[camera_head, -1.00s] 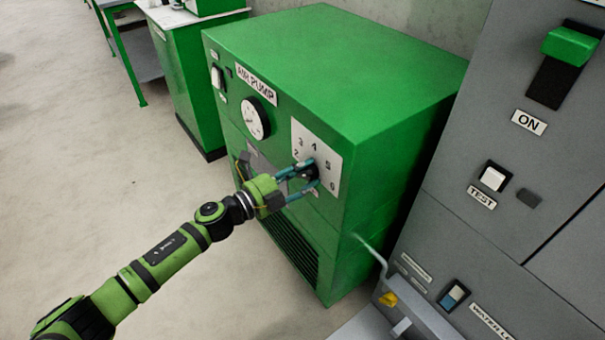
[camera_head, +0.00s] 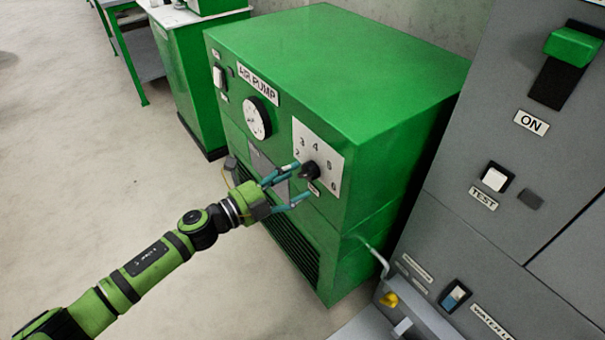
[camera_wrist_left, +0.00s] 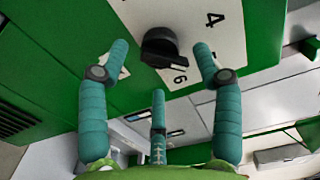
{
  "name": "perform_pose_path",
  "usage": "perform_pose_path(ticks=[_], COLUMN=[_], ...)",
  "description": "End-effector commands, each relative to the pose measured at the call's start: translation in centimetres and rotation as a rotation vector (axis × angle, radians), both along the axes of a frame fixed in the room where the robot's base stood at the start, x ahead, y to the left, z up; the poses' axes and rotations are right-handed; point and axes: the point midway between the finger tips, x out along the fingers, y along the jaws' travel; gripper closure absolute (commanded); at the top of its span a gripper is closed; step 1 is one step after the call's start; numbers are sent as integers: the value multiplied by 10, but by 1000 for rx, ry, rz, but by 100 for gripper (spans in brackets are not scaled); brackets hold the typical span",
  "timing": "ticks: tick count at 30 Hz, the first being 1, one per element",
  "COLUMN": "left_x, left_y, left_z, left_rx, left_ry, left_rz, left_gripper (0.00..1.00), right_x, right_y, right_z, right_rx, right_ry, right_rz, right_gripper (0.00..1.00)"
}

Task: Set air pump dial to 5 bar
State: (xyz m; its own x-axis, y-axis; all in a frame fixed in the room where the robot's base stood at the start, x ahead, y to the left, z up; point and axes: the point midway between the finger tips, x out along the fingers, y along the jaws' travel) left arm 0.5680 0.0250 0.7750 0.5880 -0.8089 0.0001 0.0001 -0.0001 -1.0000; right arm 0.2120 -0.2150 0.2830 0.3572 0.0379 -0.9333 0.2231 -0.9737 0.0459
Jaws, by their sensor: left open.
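The green air pump (camera_head: 390,75) stands in the middle of the head view. On its front is a white dial plate (camera_head: 331,161) with numbers from 2 to 6. The black dial knob (camera_head: 309,171) is at the plate's lower left and also shows in the left wrist view (camera_wrist_left: 160,47). In the left wrist view the knob lies between and beyond the fingertips. My right gripper is not in view.
A round gauge (camera_head: 257,117) and a white switch (camera_head: 218,77) are on the pump front, left of the dial. A grey cabinet (camera_head: 490,130) with switches stands close on the right. The floor (camera_head: 90,190) on the left is clear.

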Motion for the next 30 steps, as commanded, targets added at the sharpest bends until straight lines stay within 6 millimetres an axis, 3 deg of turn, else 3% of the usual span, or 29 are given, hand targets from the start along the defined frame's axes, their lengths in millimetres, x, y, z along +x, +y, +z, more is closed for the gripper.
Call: perform_pose_path(ticks=[6,12,30], left_x=[-29,-45,-49], left_y=[40,61,67], left_z=[-1,-1,1], left_rx=[2,0,-1], left_ry=[3,1,-1], left_rz=[1,1,0], left_gripper=[34,34,34], right_x=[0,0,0], right_y=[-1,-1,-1], right_z=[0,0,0], right_rx=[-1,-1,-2], right_ry=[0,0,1], right_rz=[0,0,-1], right_gripper=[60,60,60])
